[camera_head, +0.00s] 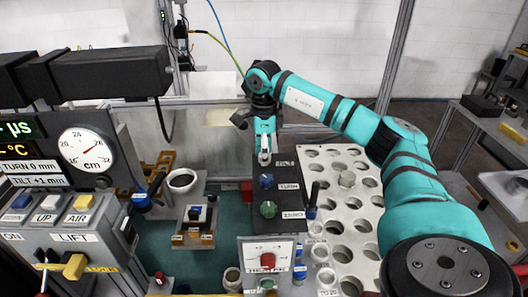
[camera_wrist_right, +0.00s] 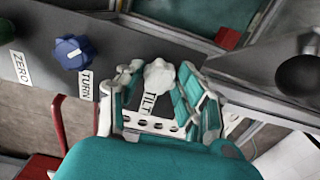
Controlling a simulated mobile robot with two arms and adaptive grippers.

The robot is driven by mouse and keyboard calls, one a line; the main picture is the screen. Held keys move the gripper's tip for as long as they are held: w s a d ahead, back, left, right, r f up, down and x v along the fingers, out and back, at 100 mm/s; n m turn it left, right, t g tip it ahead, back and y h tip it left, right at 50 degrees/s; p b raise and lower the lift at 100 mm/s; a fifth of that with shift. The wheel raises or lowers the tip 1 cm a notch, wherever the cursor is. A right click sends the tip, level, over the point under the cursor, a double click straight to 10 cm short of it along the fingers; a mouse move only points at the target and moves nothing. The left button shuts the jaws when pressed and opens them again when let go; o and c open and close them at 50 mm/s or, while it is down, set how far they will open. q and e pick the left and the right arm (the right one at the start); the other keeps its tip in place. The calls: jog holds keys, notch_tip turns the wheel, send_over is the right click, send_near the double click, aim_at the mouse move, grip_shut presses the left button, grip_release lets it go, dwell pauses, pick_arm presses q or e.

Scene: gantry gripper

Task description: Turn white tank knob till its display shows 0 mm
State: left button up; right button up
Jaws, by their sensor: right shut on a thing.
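The white knob (camera_wrist_right: 158,76) is on a dark panel above a label reading TILT (camera_wrist_right: 149,103). My right gripper (camera_wrist_right: 158,88) is shut on the white knob, with a finger on each side of it. In the head view my right gripper (camera_head: 264,152) points down at the back end of the dark panel and hides most of the knob. The display (camera_head: 34,172) at the left reads "TURN 0 mm" and "TILT +1 mm". My left gripper is not in view.
A blue knob (camera_wrist_right: 74,52) labelled TURN stands beside the white one. A green knob (camera_head: 268,209) sits nearer. A white plate with round holes (camera_head: 352,210) lies right of the panel. A black ball-ended handle (camera_wrist_right: 298,75) is to the right in the wrist view.

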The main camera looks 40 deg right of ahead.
jog(key=n, duration=0.3)
jog(key=shift+r+n, duration=0.1)
jog(key=shift+n, duration=2.2)
jog(key=o, duration=1.1)
jog(key=shift+o, duration=0.2)
notch_tip(320, 180, up, 12)
